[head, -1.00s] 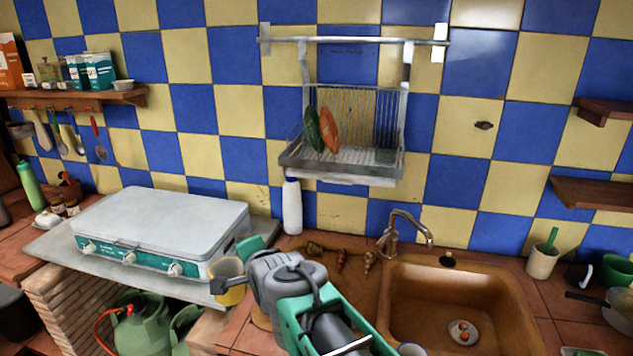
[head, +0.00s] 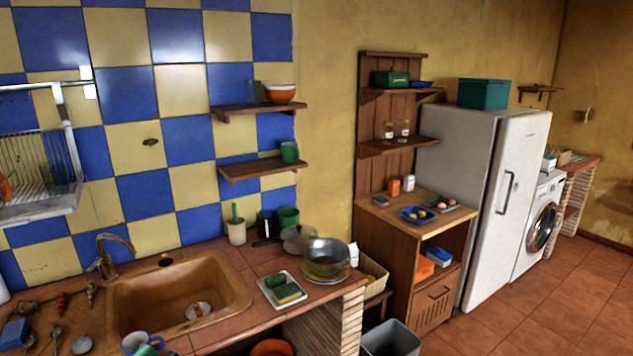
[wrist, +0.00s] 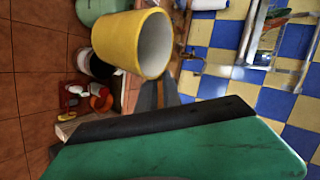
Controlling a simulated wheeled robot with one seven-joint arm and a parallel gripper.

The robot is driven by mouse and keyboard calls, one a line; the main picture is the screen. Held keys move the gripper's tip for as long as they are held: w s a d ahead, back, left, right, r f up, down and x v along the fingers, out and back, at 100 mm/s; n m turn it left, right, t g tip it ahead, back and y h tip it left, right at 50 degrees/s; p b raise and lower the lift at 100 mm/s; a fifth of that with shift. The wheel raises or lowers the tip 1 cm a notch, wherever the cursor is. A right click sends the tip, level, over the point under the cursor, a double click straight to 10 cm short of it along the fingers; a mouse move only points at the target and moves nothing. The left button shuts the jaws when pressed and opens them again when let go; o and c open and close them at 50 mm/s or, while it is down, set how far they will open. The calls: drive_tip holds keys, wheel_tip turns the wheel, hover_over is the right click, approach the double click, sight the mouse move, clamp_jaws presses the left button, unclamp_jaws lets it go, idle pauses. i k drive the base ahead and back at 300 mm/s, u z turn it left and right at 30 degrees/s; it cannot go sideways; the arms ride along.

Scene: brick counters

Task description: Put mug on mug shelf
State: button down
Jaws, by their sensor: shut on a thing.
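A yellow mug (wrist: 115,40) with a pale inside is at the fingers of my gripper (wrist: 161,90) in the wrist view. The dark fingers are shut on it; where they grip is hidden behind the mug. I do not see the yellow mug in the head view. Two wooden wall shelves hang right of the sink. The lower shelf (head: 240,172) holds a green mug (head: 290,152) at its right end and has bare board to the left. The upper shelf (head: 232,113) holds an orange and white bowl (head: 281,93) and a clear glass.
Below the shelves the counter holds a utensil cup (head: 236,230), a green mug (head: 288,217), a metal pot (head: 326,256) and a sponge tray (head: 281,289). The sink (head: 235,295) with its tap (head: 118,245) is left. A blue and white mug (head: 133,341) stands at the front.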

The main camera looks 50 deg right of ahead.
sight(243, 169)
drive_tip(key=z, duration=0.85)
drive_tip(key=i, duration=1.15)
